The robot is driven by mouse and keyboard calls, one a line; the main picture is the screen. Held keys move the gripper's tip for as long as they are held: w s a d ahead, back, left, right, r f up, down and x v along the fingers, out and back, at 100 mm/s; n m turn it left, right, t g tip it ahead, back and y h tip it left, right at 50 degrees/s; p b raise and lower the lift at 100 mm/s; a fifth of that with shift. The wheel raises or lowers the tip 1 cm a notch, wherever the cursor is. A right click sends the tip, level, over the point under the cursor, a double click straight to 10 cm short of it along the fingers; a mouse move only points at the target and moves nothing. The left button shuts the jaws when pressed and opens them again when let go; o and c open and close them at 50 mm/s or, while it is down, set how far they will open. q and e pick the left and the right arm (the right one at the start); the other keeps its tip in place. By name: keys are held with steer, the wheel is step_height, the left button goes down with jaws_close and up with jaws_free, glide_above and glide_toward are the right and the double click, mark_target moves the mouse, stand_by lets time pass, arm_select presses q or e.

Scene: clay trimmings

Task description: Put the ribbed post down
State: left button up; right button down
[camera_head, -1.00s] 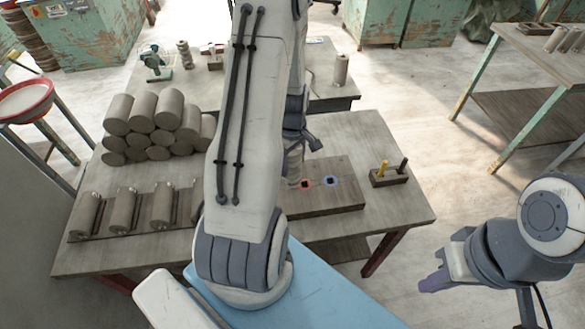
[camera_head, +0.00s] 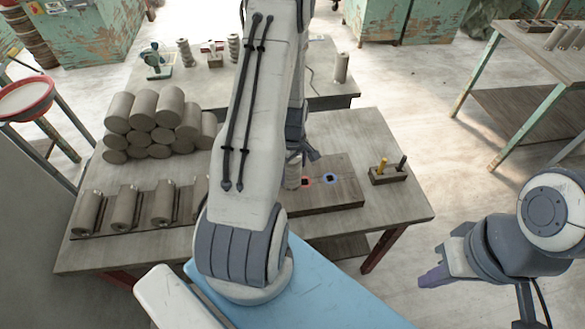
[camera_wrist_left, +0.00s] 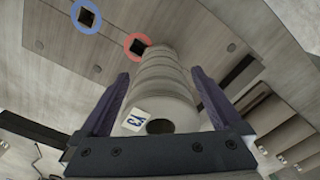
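The ribbed post (camera_wrist_left: 162,85) is a pale grey-brown cylinder with rings, a hole in its near end and a small numbered tag. In the head view the ribbed post (camera_head: 291,178) stands upright at the wooden board (camera_head: 335,197), just left of the red-ringed square hole (camera_head: 306,181). Whether its foot sits in a hole is hidden. My left gripper (camera_wrist_left: 160,95) has its purple fingers either side of the post, with a visible gap at the right finger. My arm mostly hides the left gripper in the head view. My right gripper (camera_head: 432,279) is off to the right, away from the table.
A blue-ringed hole (camera_head: 330,179) is right of the red one. A small block (camera_head: 389,176) with yellow and dark pegs stands on the table's right side. Stacked clay cylinders (camera_head: 157,125) and a row of cylinders (camera_head: 126,207) fill the left. The table's right front corner is clear.

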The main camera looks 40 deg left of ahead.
arm_select(q)
steer(key=shift+r, duration=0.15)
step_height(320, 180, up, 11)
steer(key=shift+f+b, duration=0.2)
steer(key=shift+b, duration=0.7)
steer(key=shift+r, duration=0.75)
steer(key=s+d+r+m, duration=0.1)
steer(key=d+r+m, duration=0.4)
steer(key=d, duration=0.5)
steer(key=s+d+r+m, duration=0.1)
steer(key=d+r+m, duration=0.1)
steer(key=d+m, duration=0.55)
steer(key=s+d+r+m+h, duration=0.1)
steer(key=s+d+r+m, duration=0.2)
steer(key=s+d+m, duration=0.9)
steer(key=s+d, duration=0.1)
steer(key=s, duration=0.1)
steer(key=shift+s+d+r, duration=0.15)
steer(key=shift+s+r, duration=0.15)
steer(key=shift+r, duration=0.1)
